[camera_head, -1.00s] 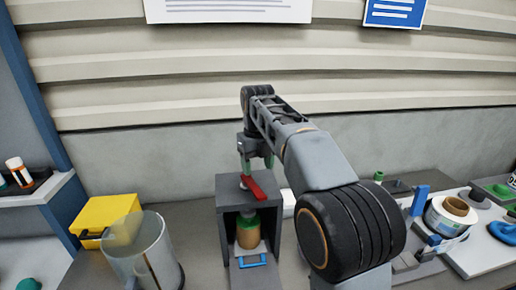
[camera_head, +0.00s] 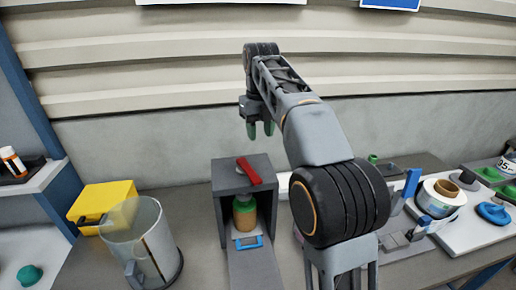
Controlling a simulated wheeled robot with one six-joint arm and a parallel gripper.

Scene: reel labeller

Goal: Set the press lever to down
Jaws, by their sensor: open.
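A red lever (camera_head: 248,170) lies across the top of a grey open-fronted box (camera_head: 220,190) and slants toward its front edge. It is the likely press lever, but I cannot tell its exact setting. Inside the box stands an orange-brown container with a green top (camera_head: 245,212), with a blue handle piece (camera_head: 249,242) in front of it. My gripper (camera_head: 260,131) is open and empty, pointing down above the box and clear of the lever.
A clear jug (camera_head: 145,245) and a yellow box (camera_head: 103,205) stand at left. At right, beyond my arm, are an upright blue bar (camera_head: 411,183), a reel (camera_head: 441,197) and a white board (camera_head: 462,235) with several parts. A grey wall stands behind.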

